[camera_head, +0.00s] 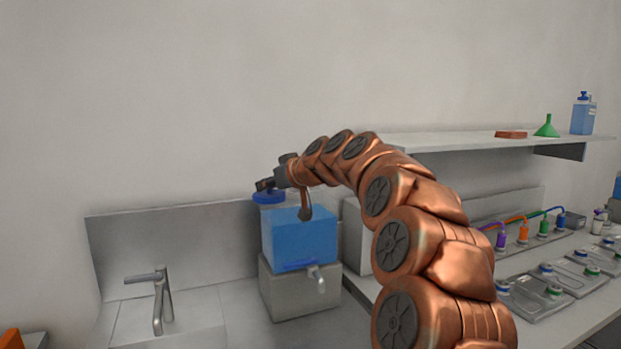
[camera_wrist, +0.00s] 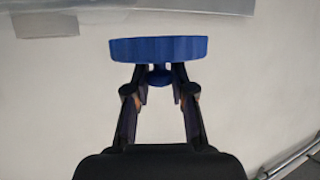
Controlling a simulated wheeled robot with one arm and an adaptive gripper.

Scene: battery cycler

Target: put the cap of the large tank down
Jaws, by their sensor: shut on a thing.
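The large tank (camera_head: 300,242) is a translucent box with blue liquid, standing on a grey block, with a tap at its lower front. Its blue cap (camera_head: 268,198) shows at the tank's upper left in the head view, just below my gripper (camera_head: 265,184). I cannot tell whether the cap touches the tank's neck or hangs above it. In the wrist view the cap (camera_wrist: 158,49) is a wide blue disc with a small knob. My gripper (camera_wrist: 160,80) is shut on that knob, and the disc lies beyond the fingertips. My arm partly hides the tank's top.
A sink with a faucet (camera_head: 160,297) is at the left. A shelf (camera_head: 450,141) at the right holds a green funnel (camera_head: 547,127), a blue bottle (camera_head: 583,116) and a red block (camera_head: 510,134). Cell trays and coloured leads fill the right bench.

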